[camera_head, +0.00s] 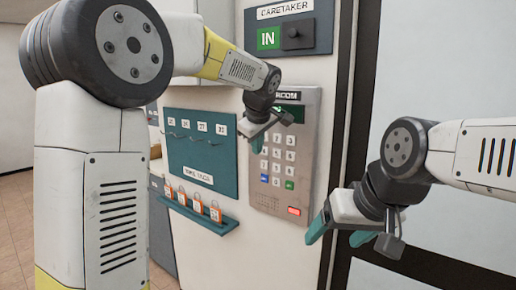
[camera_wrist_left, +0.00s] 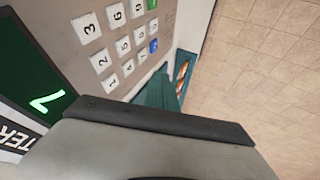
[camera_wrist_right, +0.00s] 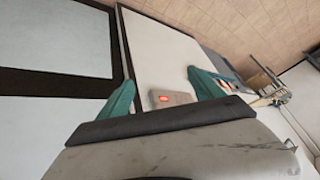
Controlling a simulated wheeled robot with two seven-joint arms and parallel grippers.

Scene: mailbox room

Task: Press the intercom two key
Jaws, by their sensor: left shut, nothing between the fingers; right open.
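The intercom (camera_head: 313,110) is a grey metal panel on the wall, with white number keys in a grid. Its two key (camera_head: 277,139) is in the top row, middle column; this key also shows in the left wrist view (camera_wrist_left: 100,60). My left gripper (camera_head: 258,143) is shut and empty, in front of the upper left of the keypad, hiding part of it. Its teal fingers (camera_wrist_left: 165,92) show beside the keys in the left wrist view; contact with a key cannot be told. My right gripper (camera_head: 342,236) is open and empty, right of the intercom's lower edge.
A dark green display (camera_wrist_left: 42,100) with a bright green mark is above the keys. A red light (camera_head: 294,211) is at the panel's bottom. Left of it are a teal hook board (camera_head: 200,155) and a shelf (camera_head: 205,217) with several orange-and-white tags. A caretaker sign (camera_head: 318,40) is above.

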